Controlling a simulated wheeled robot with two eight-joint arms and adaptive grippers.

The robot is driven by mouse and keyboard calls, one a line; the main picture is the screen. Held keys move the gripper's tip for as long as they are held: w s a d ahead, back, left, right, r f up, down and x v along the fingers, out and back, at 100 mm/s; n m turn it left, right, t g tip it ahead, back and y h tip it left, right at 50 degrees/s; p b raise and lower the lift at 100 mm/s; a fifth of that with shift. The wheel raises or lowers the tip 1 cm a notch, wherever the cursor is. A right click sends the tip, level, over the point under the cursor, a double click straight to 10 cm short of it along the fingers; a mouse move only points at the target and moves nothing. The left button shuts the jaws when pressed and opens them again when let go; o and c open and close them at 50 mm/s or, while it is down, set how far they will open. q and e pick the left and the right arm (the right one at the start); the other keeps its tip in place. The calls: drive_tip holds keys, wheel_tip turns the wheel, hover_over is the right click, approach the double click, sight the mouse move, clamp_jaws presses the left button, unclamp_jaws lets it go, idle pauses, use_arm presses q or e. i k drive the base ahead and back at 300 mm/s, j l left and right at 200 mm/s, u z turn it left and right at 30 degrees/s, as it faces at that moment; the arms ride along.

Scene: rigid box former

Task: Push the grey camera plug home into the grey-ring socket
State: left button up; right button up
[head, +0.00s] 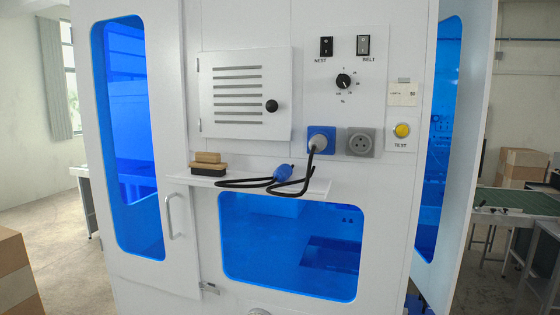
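A grey plug (318,144) sits in the blue-ring socket (329,133) on the white cabinet panel. Its black cable hangs from it down to the shelf. I cannot tell how deep it is seated. The grey-ring socket (361,142) is just to the right, empty, with its dark contact holes showing. A blue plug (283,172) lies on the shelf with black cable looped around it. Neither of my grippers is in view.
The narrow white shelf (235,183) juts out below the panel and holds a wood-backed brush (208,160). A louvred door (244,92) with a black knob is at the upper left. Switches, a dial (343,81) and a yellow TEST button (402,130) surround the sockets.

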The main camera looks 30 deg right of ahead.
sight(320, 141)
drive_tip(key=z, duration=1.2)
